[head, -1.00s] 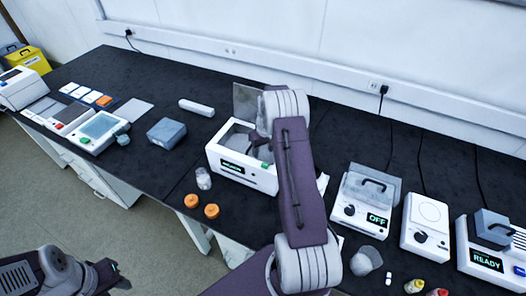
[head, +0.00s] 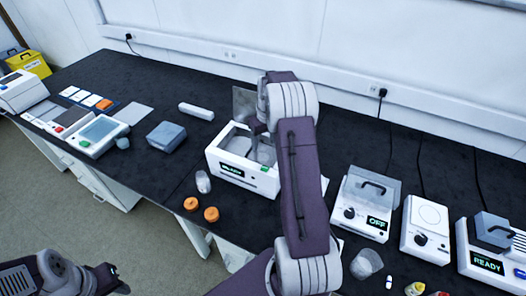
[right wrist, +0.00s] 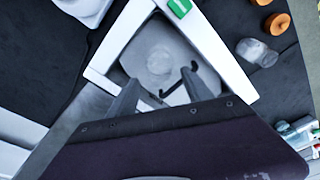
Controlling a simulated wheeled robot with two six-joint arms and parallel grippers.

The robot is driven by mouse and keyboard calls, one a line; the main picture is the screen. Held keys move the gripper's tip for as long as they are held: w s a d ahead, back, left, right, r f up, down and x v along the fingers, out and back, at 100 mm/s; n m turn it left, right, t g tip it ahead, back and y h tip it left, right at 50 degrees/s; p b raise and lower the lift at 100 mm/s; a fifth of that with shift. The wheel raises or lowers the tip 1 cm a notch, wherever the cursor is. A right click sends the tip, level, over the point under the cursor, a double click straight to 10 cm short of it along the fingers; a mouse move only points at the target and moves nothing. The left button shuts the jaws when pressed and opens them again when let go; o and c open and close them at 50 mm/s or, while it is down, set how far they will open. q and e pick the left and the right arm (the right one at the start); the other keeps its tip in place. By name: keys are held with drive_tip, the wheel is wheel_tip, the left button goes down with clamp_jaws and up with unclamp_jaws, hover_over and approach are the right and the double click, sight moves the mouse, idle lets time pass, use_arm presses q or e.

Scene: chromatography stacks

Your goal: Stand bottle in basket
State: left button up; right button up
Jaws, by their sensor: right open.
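I cannot tell whether the round shape is a bottle or part of the basket. A small clear bottle (head: 203,182) is on the bench outside the front left corner; it also shows in the right wrist view (right wrist: 257,52). My right gripper (right wrist: 158,84) is open over the bath opening. My left gripper (head: 115,280) is low at left.
Two orange caps (head: 190,203) (head: 211,214) lie near the bench front edge. A grey-blue block (head: 166,136) sits left of the bath. Bare bench lies between them.

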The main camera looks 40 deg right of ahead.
drive_tip(key=r, duration=0.3)
drive_tip(key=shift+s+r, duration=0.2)
drive_tip(key=shift+r, duration=0.05)
drive_tip(key=shift+a, duration=0.3)
drive_tip(key=s+a, duration=0.3)
drive_tip(key=a, duration=0.4)
drive_tip(key=s+a, duration=0.3)
drive_tip(key=a, duration=0.4)
drive_tip(key=s+a+f, duration=0.1)
drive_tip(key=s+a, duration=0.3)
drive_tip(key=s, duration=0.2)
drive_tip(key=s+a+f+n, duration=0.1)
drive_tip(key=s+a, duration=0.3)
drive_tip(key=s, duration=0.3)
drive_tip(key=shift+a+f, duration=0.3)
drive_tip(key=shift+f, duration=0.1)
drive_tip(key=shift+s+a, duration=0.1)
